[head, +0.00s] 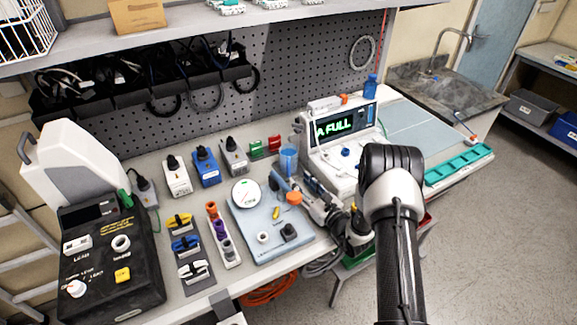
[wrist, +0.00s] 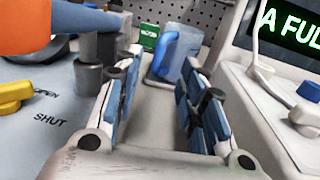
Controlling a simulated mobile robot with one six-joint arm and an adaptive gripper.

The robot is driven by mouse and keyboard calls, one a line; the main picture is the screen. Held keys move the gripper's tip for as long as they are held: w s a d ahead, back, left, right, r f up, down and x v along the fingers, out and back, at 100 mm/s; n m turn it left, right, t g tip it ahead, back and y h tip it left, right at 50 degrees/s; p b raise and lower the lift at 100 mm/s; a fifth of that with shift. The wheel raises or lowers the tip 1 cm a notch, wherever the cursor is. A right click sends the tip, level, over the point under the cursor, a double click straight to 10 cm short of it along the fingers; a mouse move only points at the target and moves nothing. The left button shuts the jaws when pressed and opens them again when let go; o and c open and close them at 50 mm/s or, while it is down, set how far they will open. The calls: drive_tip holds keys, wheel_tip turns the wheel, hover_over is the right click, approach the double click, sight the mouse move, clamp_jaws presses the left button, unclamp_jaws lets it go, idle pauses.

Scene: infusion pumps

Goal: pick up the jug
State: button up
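The jug is a translucent blue vessel with a handle on its left side. It stands upright on the bench in the head view (head: 288,160) and in the wrist view (wrist: 174,54). My gripper (wrist: 163,78) is open, with its blue-padded fingers spread apart. The jug shows in the gap between the fingers, a little beyond the tips, and nothing is held. In the head view my gripper (head: 312,188) is low over the bench, on the near side of the jug, and partly hidden by my arm.
A valve panel (head: 262,235) with a blue pipe and orange part (wrist: 25,28) is close on the left. A white machine reading "A FULL" (head: 342,145) is close on the right. Green (head: 256,149) and red (head: 274,144) blocks stand behind, before the pegboard (head: 290,90).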

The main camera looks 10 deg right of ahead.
sight(289, 163)
drive_tip(key=b+x, duration=0.1)
drive_tip(key=x, duration=0.4)
drive_tip(key=shift+f, duration=0.2)
drive_tip(key=shift+w+a, duration=0.1)
drive_tip(key=shift+w, duration=0.2)
clamp_jaws()
drive_tip(key=shift+r, duration=0.1)
